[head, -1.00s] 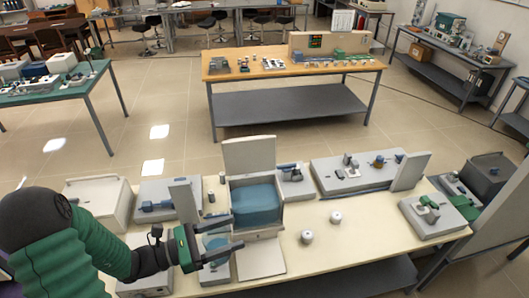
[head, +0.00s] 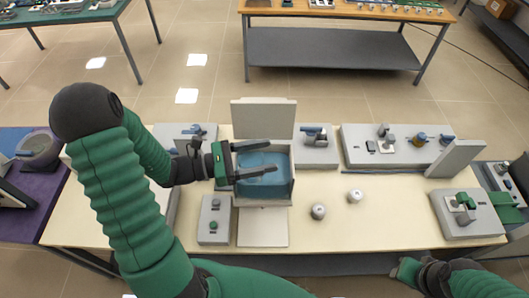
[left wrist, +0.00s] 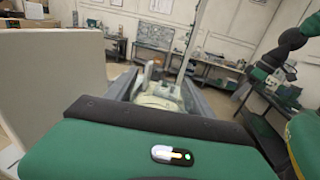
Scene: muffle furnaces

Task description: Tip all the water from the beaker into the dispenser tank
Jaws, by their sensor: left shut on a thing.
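The dispenser tank (head: 293,182) is a pale box with its lid (head: 262,119) raised at the back and blue inside. My left gripper (head: 272,157) reaches over the tank from the left, its two fingers pointing right. It is shut on the beaker, which is clear and hard to make out against the blue in the head view. In the left wrist view the beaker (left wrist: 157,102) shows as a pale, glassy shape between the fingers. Its tilt and water level cannot be told. My right gripper (head: 408,271) is at the lower right, near the table's front edge, its jaws unclear.
Two small white-topped jars (head: 318,211) (head: 354,196) stand right of the tank. A grey box with knobs (head: 214,220) is at its front left. Grey instruments (head: 398,148) line the back right.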

